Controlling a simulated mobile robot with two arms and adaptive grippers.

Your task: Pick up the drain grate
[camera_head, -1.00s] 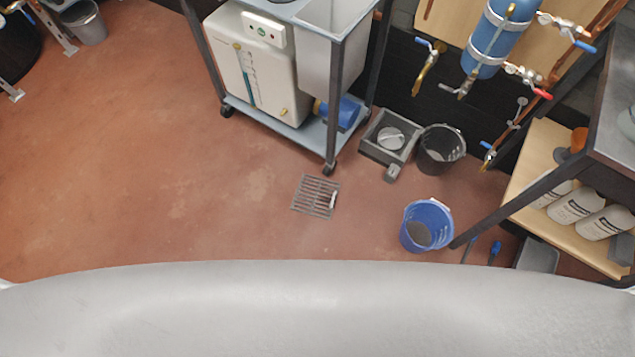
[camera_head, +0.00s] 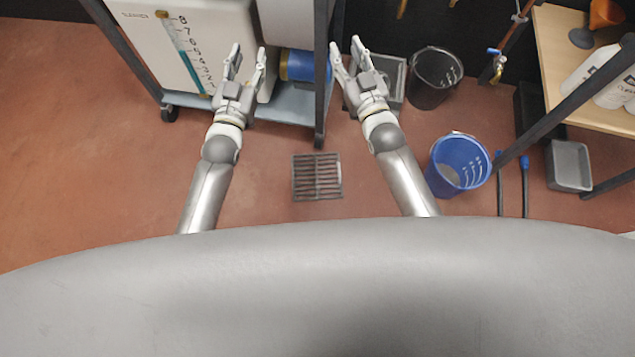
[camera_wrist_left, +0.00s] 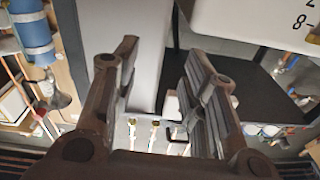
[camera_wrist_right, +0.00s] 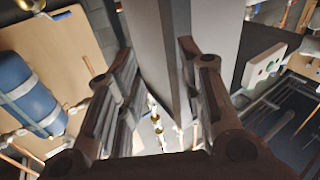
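The drain grate (camera_head: 317,177) is a dark grey slatted square lying on the red-brown floor, in the head view between my two forearms. My left gripper (camera_head: 246,62) is up and to the left of it in the picture, its fingers apart and empty. My right gripper (camera_head: 346,52) is up and to the right of it, also with fingers apart and empty. Both wrist views show the open fingers of the left gripper (camera_wrist_left: 160,85) and the right gripper (camera_wrist_right: 160,85) with nothing between them. Neither gripper touches the grate.
A wheeled rack (camera_head: 318,100) with a white tank unit (camera_head: 140,45) stands beyond the grate. A black bucket (camera_head: 436,78), a blue bucket (camera_head: 459,165) and a grey tray (camera_head: 569,165) stand to the right. The floor left of the grate (camera_head: 90,190) is clear.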

